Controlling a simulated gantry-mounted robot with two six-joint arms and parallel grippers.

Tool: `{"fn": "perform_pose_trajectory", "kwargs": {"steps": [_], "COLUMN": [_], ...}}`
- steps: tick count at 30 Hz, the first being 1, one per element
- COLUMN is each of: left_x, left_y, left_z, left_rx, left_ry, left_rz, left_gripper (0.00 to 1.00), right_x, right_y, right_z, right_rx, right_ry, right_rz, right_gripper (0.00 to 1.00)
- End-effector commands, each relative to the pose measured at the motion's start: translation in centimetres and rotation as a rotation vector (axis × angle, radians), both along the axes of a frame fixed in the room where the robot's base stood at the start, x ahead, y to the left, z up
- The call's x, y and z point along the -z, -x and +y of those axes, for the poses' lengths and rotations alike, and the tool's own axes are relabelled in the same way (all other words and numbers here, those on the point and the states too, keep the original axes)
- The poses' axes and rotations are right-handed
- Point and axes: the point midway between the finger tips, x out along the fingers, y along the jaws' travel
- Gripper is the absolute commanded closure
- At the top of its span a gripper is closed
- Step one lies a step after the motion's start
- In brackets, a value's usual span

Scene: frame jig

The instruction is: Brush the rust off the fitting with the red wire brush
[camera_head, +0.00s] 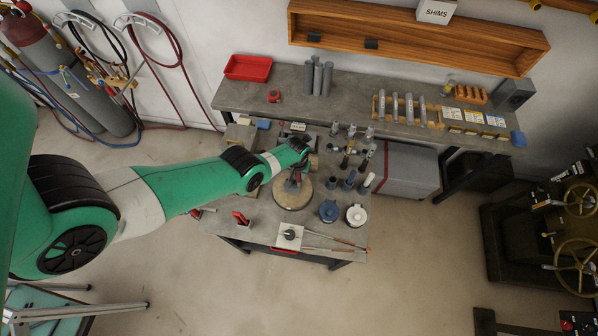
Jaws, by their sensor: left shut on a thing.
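My left gripper (297,175) reaches in from the left, over a round tan disc (292,201) on the front workbench. It is shut on a small red thing (291,185), which looks like the red wire brush, just above the disc. The gripper and wrist cover much of the brush, and its bristles cannot be made out. The fitting is not clearly visible; it may be on the disc beneath the gripper, and I cannot tell whether the brush touches it. My right gripper is not in view.
A blue-lidded pot (328,211) and a white-lidded pot (356,215) stand right of the disc. Several upright tools crowd the bench behind them. A red stand (240,218) is at the left front. Thin rods (335,242) lie along the front edge.

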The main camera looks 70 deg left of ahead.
Motion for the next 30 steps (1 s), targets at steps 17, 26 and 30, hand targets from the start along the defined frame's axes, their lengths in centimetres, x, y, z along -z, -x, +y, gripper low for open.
{"fn": "perform_pose_trajectory", "kwargs": {"steps": [17,26,30], "left_x": [-0.1,-0.4,-0.2], "left_y": [-1.1,-0.1,0.0], "left_z": [1.5,0.0,-0.1], "left_rx": [-0.001,0.001,0.000], "left_ry": [0.000,-0.001,-0.002], "left_rz": [0.000,0.000,-0.001], "left_gripper": [1.00,1.00,1.00], "right_x": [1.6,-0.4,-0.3], "right_y": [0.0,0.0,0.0], "right_z": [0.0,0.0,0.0], "right_rx": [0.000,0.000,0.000], "right_ry": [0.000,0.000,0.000], "right_rz": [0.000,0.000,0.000], "right_gripper": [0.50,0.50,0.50]}}
